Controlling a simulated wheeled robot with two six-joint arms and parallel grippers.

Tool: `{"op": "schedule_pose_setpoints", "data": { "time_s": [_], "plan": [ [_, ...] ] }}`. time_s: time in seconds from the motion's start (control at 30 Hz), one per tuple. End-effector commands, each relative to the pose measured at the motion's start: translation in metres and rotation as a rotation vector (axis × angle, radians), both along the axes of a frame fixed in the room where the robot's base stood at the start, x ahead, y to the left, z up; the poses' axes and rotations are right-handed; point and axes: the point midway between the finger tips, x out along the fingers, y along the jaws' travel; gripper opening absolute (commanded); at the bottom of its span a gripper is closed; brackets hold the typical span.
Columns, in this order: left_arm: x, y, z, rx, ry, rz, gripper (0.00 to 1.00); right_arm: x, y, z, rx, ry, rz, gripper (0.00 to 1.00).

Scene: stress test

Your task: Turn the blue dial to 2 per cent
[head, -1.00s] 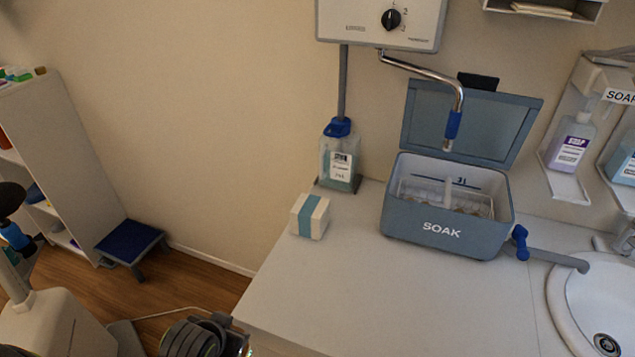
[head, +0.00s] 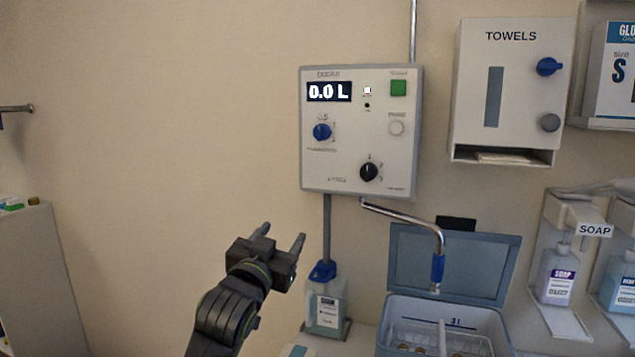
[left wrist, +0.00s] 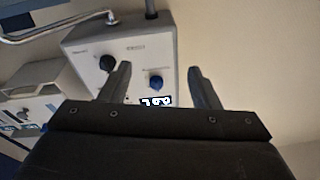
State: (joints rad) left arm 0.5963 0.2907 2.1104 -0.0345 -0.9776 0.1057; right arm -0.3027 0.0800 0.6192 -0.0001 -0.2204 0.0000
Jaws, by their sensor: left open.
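The blue dial (head: 322,132) is on the left of a white wall-mounted dispenser panel (head: 360,100), below a display (head: 329,92) reading 0.0 L. A mark like 0.5 shows above the dial; its exact setting is too small to tell. A black dial (head: 369,172) sits lower right on the panel. My left gripper (head: 284,238) is open and empty, below and left of the panel, apart from it. In the left wrist view the blue dial (left wrist: 155,82) appears beyond and between the open fingers (left wrist: 160,85). My right gripper is not in view.
A bent metal spout (head: 405,218) comes from under the panel above the open blue soak box (head: 390,335). A bottle (head: 326,305) stands below the panel. The towel dispenser (head: 512,85), with another blue knob (head: 549,66), hangs to the right. The wall left of the panel is clear.

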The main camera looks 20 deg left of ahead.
Motion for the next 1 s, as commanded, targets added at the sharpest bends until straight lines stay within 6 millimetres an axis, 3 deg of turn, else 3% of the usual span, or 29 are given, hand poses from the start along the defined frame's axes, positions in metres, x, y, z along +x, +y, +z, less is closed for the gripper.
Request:
{"op": "schedule_pose_setpoints", "data": {
  "time_s": [0.03,0.1,0.23,0.47,1.0],
  "plan": [
    [0.003,-0.005,0.029,0.004,-0.061,-0.011,0.56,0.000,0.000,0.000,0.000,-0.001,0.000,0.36],
    [0.006,-0.010,0.058,0.008,-0.125,-0.023,0.56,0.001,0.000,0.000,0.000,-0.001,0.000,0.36],
    [0.005,-0.015,0.093,0.011,-0.199,-0.036,0.56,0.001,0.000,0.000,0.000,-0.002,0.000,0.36],
    [0.015,-0.017,0.108,0.011,-0.221,-0.041,0.56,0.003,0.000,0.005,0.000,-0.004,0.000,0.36],
    [0.094,-0.020,0.141,0.011,-0.217,-0.040,0.56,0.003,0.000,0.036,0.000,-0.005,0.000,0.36]
  ]
}}
